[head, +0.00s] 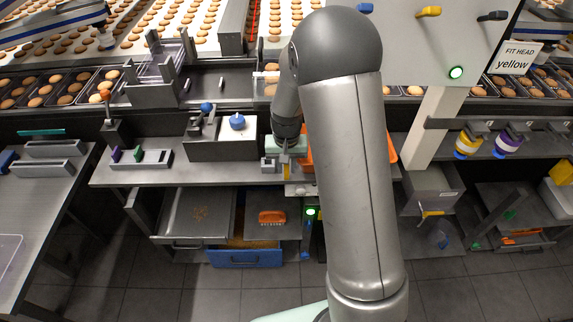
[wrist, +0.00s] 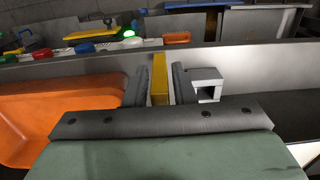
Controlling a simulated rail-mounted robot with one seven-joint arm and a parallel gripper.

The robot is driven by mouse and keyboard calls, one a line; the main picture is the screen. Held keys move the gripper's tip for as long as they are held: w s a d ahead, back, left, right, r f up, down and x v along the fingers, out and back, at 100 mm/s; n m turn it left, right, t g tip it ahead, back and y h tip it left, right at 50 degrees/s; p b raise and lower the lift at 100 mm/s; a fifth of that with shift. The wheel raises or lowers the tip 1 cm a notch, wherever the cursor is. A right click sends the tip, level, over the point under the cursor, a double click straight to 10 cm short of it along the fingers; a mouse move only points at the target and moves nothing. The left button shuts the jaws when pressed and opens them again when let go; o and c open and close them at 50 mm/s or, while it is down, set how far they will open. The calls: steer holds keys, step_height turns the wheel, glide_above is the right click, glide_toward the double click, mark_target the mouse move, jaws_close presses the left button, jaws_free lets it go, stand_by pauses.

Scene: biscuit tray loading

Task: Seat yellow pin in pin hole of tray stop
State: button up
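The yellow pin (wrist: 160,80) stands between the two dark fingers of my gripper (wrist: 160,86) in the wrist view. The fingers look closed on it, though a thin light gap shows on its right side. In the head view the yellow pin (head: 287,171) points down below my gripper (head: 286,157), over the front of the bench. A small grey block with a square opening (wrist: 207,85) is just right of the fingers in the wrist view; it also shows in the head view (head: 267,164), left of the pin. I cannot tell whether it belongs to the tray stop. The pin hole is not clearly visible.
A rack (head: 155,158) with a purple and a green pin stands left on the bench (head: 215,174). An orange bin (wrist: 60,118) is close beside the fingers. A box with a blue knob (head: 237,122) stands behind. The conveyor with biscuits runs along the back.

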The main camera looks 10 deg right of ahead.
step_height(320, 180, up, 12)
steer(key=shift+s+r, duration=0.1)
steer(key=s+r+n, duration=0.1)
steer(key=s+r, duration=0.3)
steer(key=s, duration=0.9)
steer(key=shift+s+a, duration=0.15)
steer(key=o, duration=0.4)
steer(key=shift+n, duration=0.8)
steer(key=s, duration=0.4)
steer(key=s+f, duration=0.1)
steer(key=s, duration=0.7)
steer(key=shift+f, duration=0.15)
